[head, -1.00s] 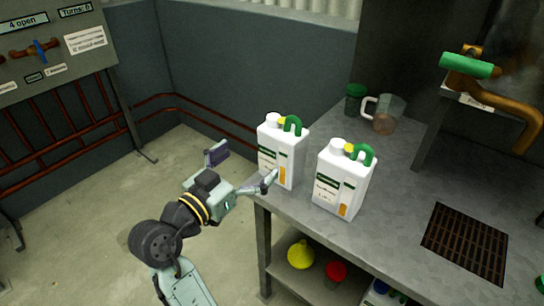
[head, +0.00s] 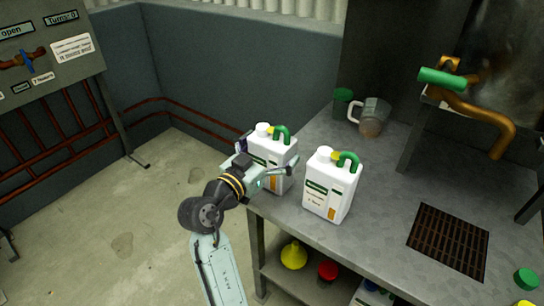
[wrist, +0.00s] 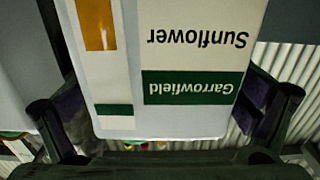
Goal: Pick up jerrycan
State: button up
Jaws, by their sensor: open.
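Two white jerrycans with green handles, yellow parts and white caps stand upright on the grey bench. The left jerrycan (head: 275,148) is at the bench's near left corner. The right jerrycan (head: 329,190) stands a little nearer and to the right. My gripper (head: 267,157) is open at the left jerrycan, one finger on each side of its body. In the wrist view the left jerrycan's label (wrist: 195,65) reads "Garrowfield Sunflower" upside down and lies between the two fingers (wrist: 168,105). Gaps seem to show beside it; I cannot tell whether either finger touches.
A green-lidded jar (head: 342,102) and a clear jug (head: 371,118) stand behind the jerrycans. A grate (head: 448,240) and a brown pipe with a green handle (head: 442,77) are at right. A yellow funnel (head: 293,255) and red item (head: 327,271) sit below. The floor at left is clear.

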jog(key=shift+c, duration=0.6)
jog(key=c, duration=1.4)
jog(key=shift+c, duration=0.7)
jog(key=shift+r, duration=0.15)
